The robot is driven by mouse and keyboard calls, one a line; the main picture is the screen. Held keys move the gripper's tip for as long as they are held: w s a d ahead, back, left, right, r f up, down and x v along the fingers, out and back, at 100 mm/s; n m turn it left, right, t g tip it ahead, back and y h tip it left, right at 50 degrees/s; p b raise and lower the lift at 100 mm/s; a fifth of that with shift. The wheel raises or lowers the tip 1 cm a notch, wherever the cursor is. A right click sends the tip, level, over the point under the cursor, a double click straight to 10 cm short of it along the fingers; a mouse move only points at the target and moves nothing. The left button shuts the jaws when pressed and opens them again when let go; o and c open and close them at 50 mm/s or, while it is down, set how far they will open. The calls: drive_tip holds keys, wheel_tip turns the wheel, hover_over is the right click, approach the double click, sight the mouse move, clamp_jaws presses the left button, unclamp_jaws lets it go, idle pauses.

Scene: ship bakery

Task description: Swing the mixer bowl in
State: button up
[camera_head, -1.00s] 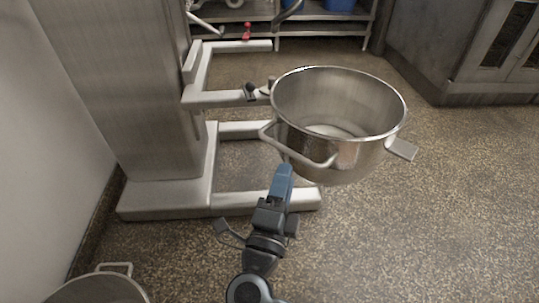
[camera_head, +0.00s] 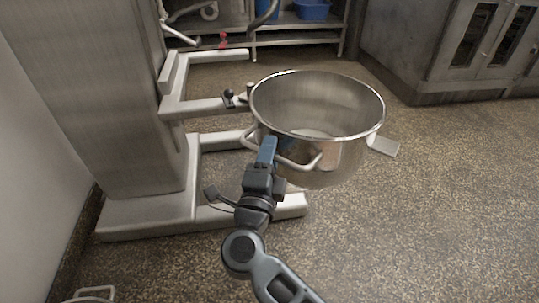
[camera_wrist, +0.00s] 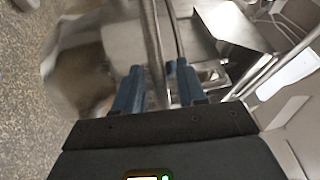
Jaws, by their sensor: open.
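The steel mixer bowl (camera_head: 345,157) hangs swung out to the right of the mixer column (camera_head: 100,90). It joins the upper fork arm of the mixer's cradle (camera_head: 195,106) at one side. A loop handle (camera_head: 298,164) runs along its near side, and a flat lug (camera_head: 383,145) sticks out at right. My gripper (camera_head: 267,147) is at the left part of this handle, close to the bowl wall. In the wrist view my open fingers (camera_wrist: 158,88) point at a metal bar that runs between them, seemingly the handle. Contact cannot be told. The bowl (camera_wrist: 80,75) is blurred there.
The mixer's base legs (camera_head: 150,212) spread over the floor below the bowl. A red-knobbed lever (camera_head: 223,40) is behind. A shelf rack (camera_head: 300,30) and a steel oven (camera_head: 455,50) stand at the back. Floor is free at right. Another pot handle (camera_head: 92,293) shows at lower left.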

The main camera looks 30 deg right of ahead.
clamp_jaws()
idle(0.4)
drive_tip(key=shift+d, duration=0.1)
